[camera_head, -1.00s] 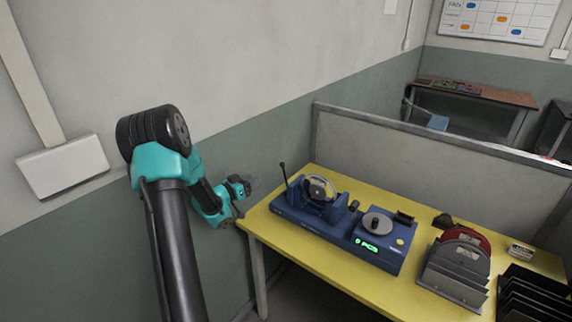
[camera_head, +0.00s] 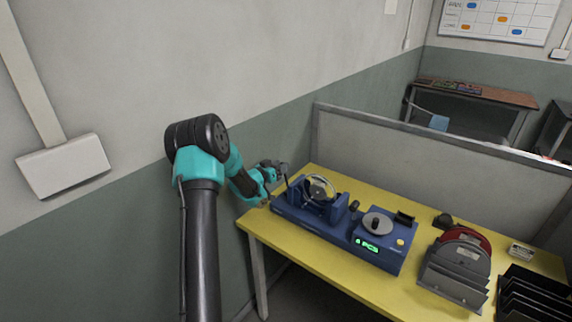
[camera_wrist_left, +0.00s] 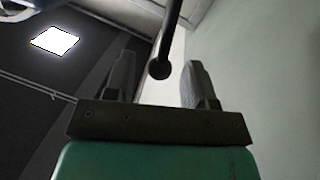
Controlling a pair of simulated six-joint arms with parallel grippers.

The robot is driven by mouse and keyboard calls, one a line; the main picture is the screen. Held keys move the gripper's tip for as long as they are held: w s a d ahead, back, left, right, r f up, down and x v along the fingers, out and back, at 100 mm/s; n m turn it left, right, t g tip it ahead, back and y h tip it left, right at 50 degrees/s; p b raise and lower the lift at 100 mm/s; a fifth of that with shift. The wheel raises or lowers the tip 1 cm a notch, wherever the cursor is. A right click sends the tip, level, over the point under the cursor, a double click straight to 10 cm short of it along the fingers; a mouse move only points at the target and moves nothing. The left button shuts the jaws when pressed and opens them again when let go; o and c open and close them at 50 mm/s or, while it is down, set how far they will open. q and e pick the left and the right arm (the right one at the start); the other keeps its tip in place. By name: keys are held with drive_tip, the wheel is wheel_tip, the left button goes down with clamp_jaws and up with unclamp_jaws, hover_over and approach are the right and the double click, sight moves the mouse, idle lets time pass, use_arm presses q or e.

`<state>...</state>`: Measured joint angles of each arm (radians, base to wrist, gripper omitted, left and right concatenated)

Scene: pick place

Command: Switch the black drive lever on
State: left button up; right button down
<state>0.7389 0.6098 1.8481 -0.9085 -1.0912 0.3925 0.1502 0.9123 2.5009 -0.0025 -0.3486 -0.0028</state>
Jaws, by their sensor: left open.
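The black drive lever (camera_head: 287,182) stands at the left end of the blue machine (camera_head: 325,216) on the yellow table, partly hidden behind my left gripper in the head view. In the left wrist view the lever (camera_wrist_left: 167,45) is a dark rod with a round knob, coming down from the top between the two fingers. My left gripper (camera_head: 284,168) is at the lever's upper part. In the left wrist view the left gripper (camera_wrist_left: 158,85) is open, with a finger on each side of the knob and a gap to each. My right gripper is not in view.
The machine carries a metal ring wheel (camera_head: 321,189), a grey disc (camera_head: 377,223) and a lit green display (camera_head: 370,246). A grey holder with a red disc (camera_head: 462,260) and black racks (camera_head: 535,290) stand at the right. The yellow table (camera_head: 300,245) is bare along its front.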

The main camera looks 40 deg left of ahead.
use_arm(q)
drive_tip(key=w, duration=0.3)
drive_tip(key=shift+w, duration=0.15)
clamp_jaws()
idle(0.4)
